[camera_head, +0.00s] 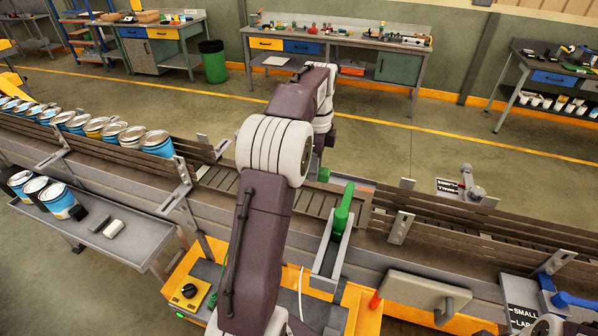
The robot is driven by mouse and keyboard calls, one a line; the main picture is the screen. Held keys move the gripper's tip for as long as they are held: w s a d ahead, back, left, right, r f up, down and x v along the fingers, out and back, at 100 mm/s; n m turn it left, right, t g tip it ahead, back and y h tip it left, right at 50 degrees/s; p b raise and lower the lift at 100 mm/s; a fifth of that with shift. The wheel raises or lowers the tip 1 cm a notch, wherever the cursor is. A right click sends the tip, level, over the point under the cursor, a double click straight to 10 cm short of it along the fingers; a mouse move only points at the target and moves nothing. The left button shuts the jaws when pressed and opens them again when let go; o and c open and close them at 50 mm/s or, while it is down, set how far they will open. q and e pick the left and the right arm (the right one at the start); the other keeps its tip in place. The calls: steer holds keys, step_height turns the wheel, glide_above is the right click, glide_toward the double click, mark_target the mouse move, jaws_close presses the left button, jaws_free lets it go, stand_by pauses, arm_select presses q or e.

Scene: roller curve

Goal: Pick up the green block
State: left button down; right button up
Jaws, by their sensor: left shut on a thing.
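My left arm rises from the bottom middle and reaches over the roller conveyor. My left gripper (319,167) hangs at its far end, low by the rollers, mostly hidden behind the wrist. I cannot tell whether the block still touches the rollers. My right gripper is not in view.
The conveyor's side rail (480,245) and upright brackets run across the view. A green lever (342,208) stands just right of my arm. Paint cans (157,143) line the left. A workbench (340,45) and green bin (212,61) stand behind open floor.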

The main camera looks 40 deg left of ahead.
arm_select(q)
steer(key=w+d+b, duration=0.1)
steer(key=w+d, duration=0.3)
steer(key=d, duration=1)
steer(key=shift+w, duration=0.2)
